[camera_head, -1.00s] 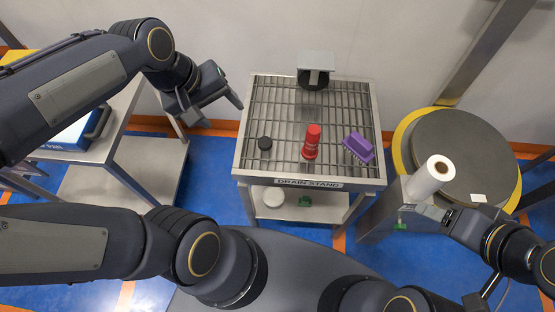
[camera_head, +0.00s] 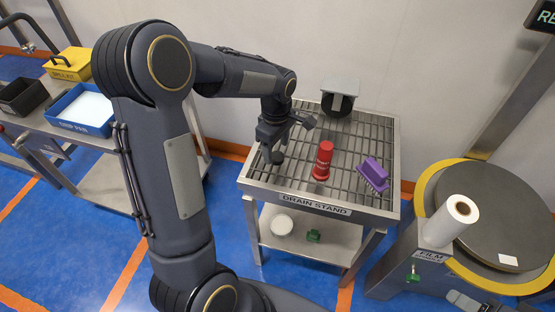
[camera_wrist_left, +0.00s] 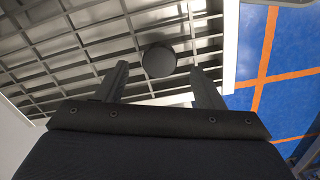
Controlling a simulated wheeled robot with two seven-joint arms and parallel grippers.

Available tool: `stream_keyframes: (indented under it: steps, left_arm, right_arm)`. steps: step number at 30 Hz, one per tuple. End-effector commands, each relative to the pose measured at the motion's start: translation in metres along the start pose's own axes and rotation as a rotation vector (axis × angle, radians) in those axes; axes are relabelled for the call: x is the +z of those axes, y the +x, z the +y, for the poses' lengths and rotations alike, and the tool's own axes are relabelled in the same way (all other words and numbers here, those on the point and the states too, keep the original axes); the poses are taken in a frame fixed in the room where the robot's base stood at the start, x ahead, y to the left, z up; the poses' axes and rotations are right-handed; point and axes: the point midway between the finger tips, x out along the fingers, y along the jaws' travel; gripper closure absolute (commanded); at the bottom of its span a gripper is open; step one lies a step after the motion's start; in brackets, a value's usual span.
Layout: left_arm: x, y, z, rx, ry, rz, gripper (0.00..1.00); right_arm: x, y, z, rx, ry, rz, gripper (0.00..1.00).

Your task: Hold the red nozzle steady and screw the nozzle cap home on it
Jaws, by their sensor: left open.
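The nozzle cap (camera_wrist_left: 158,61) shows in the left wrist view as a dark round piece on the grid, apart from the nozzle. In the head view the cap is hard to tell from the dark finger by it. My left gripper (camera_head: 290,141) is over the left part of the stand, open, pointing down. In the left wrist view its fingers (camera_wrist_left: 159,70) are spread to either side of the cap, with nothing gripped. Only a bit of my right gripper (camera_head: 465,300) shows at the bottom right edge.
A purple brush (camera_head: 374,173) lies right of the nozzle. A dark item with a grey plate (camera_head: 339,95) stands at the stand's back. A white film roll (camera_head: 450,222) and a round turntable (camera_head: 495,215) are at the right. A blue drip pan (camera_head: 84,110) is at the left.

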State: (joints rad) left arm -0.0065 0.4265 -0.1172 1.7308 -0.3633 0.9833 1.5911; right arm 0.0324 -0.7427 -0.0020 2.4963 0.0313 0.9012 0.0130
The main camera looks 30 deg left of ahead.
Motion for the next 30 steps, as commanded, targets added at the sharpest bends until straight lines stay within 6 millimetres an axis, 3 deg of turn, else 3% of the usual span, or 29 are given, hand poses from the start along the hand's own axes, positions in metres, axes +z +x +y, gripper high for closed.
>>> stream_keyframes:
  steps: [4, 13, 24, 30]
  left_arm:
    - [0.0, 0.021, 0.0, -0.001, 0.0, 0.0, 0.38]
    - [0.0, 0.025, 0.0, 0.001, 0.001, 0.0, 0.38]
    - [0.0, 0.025, 0.0, 0.001, 0.001, 0.0, 0.85]
    - [0.0, 0.025, 0.0, 0.001, 0.001, 0.0, 0.86]
  right_arm:
    - [0.002, 0.004, 0.002, 0.0, 0.0, 0.0, 0.42]
    - [0.002, 0.004, 0.002, 0.0, 0.0, 0.0, 0.42]
    - [0.002, 0.004, 0.002, 0.0, 0.0, 0.0, 0.42]
    - [0.002, 0.004, 0.002, 0.0, 0.0, 0.0, 0.42]
